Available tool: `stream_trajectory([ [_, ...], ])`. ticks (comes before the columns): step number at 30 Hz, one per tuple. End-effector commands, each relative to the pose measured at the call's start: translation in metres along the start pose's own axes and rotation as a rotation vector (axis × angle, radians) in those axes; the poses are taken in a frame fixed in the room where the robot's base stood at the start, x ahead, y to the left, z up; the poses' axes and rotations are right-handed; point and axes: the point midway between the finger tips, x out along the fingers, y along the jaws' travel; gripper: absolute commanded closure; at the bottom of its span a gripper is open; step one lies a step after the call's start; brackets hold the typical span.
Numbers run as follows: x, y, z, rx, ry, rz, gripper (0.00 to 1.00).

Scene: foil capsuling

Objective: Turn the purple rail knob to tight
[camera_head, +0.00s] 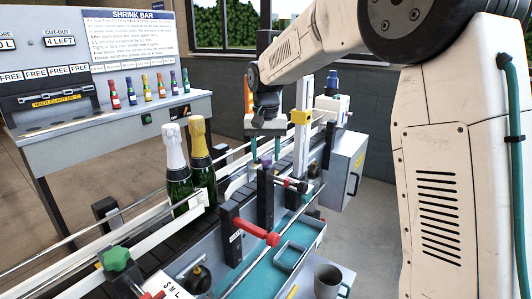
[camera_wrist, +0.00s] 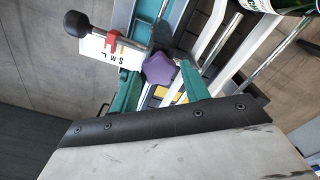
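The purple rail knob (camera_wrist: 159,69) is a lobed knob in the wrist view, beside a white plate (camera_wrist: 98,50) marked S M L. My gripper (camera_wrist: 160,82) has two teal fingers, one on each side of the knob. They look spread, with a gap visible at least on the left; contact on the right cannot be told. Whether the knob is tight or loose cannot be read.
Two bottles, one white-topped (camera_head: 174,150) and one gold-topped (camera_head: 200,150), stand on the conveyor left of my gripper. A red handle (camera_head: 256,231), a green knob (camera_head: 117,258) and a black ball-ended rod (camera_wrist: 78,24) stick out nearby.

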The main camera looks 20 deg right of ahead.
Motion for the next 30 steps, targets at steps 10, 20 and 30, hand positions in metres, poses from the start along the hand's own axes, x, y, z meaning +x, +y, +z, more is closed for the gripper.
stream_trajectory([
  [10, -0.001, 0.000, 0.000, -0.001, -0.002, 0.001, 0.42],
  [20, -0.049, 0.000, 0.000, -0.001, 0.001, -0.001, 0.42],
  [30, -0.078, 0.000, 0.000, -0.001, -0.001, 0.000, 0.42],
])
